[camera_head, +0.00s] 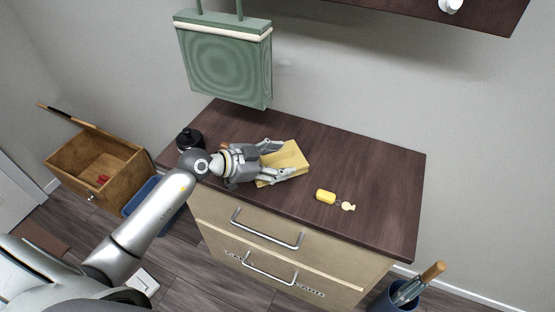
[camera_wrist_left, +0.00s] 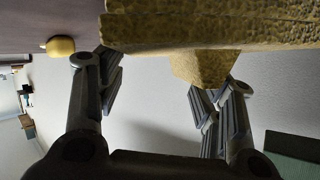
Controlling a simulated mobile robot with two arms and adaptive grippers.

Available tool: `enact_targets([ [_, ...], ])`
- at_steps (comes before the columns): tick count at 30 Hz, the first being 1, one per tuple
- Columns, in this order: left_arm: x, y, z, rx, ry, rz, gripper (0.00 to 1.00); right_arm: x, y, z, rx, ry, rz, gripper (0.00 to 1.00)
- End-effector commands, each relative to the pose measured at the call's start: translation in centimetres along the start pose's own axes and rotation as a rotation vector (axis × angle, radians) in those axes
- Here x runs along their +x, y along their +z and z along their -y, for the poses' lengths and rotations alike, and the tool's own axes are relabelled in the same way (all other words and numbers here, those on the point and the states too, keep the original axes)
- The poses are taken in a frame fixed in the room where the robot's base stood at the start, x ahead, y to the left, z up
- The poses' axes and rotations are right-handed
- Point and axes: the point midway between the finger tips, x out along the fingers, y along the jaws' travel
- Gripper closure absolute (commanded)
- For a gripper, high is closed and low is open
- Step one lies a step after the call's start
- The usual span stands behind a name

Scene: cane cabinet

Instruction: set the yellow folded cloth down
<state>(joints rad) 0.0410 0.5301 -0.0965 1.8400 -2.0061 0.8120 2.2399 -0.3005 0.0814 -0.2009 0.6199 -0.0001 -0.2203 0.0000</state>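The yellow folded cloth (camera_head: 293,157) is at the cabinet top's middle, by the fingers of my left gripper (camera_head: 281,161). In the left wrist view the cloth (camera_wrist_left: 210,28) fills the upper right, with a smaller part (camera_wrist_left: 204,68) sticking out below. My left gripper (camera_wrist_left: 155,88) has its fingers spread wide with a clear gap between them. Its fingertips are close to the cloth; whether they touch it is hard to tell. The cloth seems to rest on the dark cabinet top (camera_head: 375,180), though its underside is hidden. My right gripper is not in view.
A small yellow object (camera_head: 325,196) and a pale piece (camera_head: 348,206) lie near the front edge. A dark round object (camera_head: 188,138) stands at the left end. A green bag (camera_head: 226,65) hangs above the back. The cabinet top's right part is free.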

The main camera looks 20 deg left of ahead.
Motion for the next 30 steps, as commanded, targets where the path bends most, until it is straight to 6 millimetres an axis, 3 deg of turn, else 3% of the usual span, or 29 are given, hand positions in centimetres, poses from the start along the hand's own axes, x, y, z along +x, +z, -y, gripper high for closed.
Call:
enact_targets([
  [1,0.0,0.0,0.0,-0.001,0.001,0.001,0.34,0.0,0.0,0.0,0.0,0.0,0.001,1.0],
  [5,0.0,0.0,0.0,0.0,0.001,0.001,0.17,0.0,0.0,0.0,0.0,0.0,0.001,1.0],
  [17,-0.1,-0.2,0.0,0.002,0.0,0.001,0.17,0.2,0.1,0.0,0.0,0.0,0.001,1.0],
  [22,-2.5,0.0,0.0,0.001,0.002,0.005,0.17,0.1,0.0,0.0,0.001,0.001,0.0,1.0],
  [30,-8.4,0.0,-0.1,0.0,0.002,0.005,0.17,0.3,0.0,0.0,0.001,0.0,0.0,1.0],
])
